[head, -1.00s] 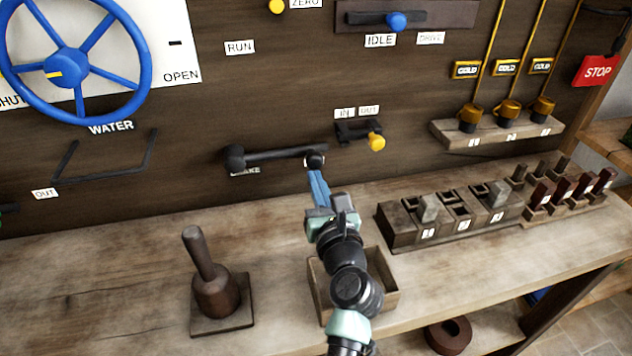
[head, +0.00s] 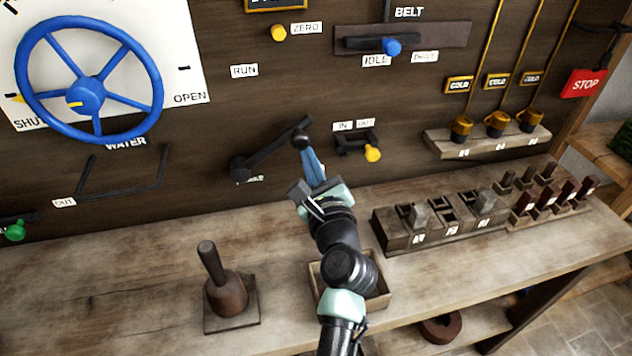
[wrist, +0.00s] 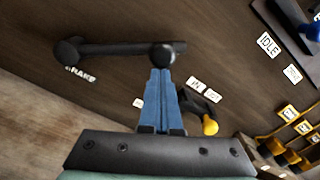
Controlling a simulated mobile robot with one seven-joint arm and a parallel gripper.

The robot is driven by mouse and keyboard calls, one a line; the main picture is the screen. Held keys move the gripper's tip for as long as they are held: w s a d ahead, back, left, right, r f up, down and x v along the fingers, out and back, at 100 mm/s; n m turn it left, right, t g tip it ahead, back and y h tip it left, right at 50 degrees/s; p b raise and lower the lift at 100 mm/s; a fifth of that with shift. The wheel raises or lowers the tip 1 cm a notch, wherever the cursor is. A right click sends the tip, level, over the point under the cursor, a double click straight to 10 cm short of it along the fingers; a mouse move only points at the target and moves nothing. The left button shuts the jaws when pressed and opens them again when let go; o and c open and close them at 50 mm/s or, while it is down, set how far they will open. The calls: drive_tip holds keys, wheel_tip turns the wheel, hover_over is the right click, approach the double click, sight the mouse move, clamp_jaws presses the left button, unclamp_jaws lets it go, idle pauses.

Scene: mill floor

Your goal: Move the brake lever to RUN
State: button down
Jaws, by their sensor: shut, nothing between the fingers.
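The black brake lever (head: 270,148) is on the dark wooden wall panel. It pivots at a round hub at its lower left and slopes up to the right, ending near a round dark knob. The RUN label (head: 244,71) is on the panel above it. My gripper (head: 305,150) is shut with nothing between its blue fingers, and its tips are at the knob from below. In the wrist view the blue fingers (wrist: 161,80) meet the lever's knob (wrist: 163,55); whether they press on it I cannot tell. The brake label (wrist: 80,75) is partly covered.
A blue water wheel (head: 88,95) is at the left. A yellow-knobbed IN/OUT lever (head: 372,153) is just right of my gripper. A wooden mallet (head: 224,290), an open box (head: 380,300) and block racks (head: 400,238) stand on the bench below.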

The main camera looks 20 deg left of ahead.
drive_tip(key=s+a+r+n+p, duration=0.3)
drive_tip(key=a+r+n+p, duration=0.2)
drive_tip(key=r+n+p, duration=0.1)
drive_tip(key=shift+s+r+n, duration=0.15)
drive_tip(key=shift+s+n, duration=0.05)
drive_tip(key=shift+n, duration=0.3)
idle(0.3)
drive_tip(key=shift+s, duration=0.15)
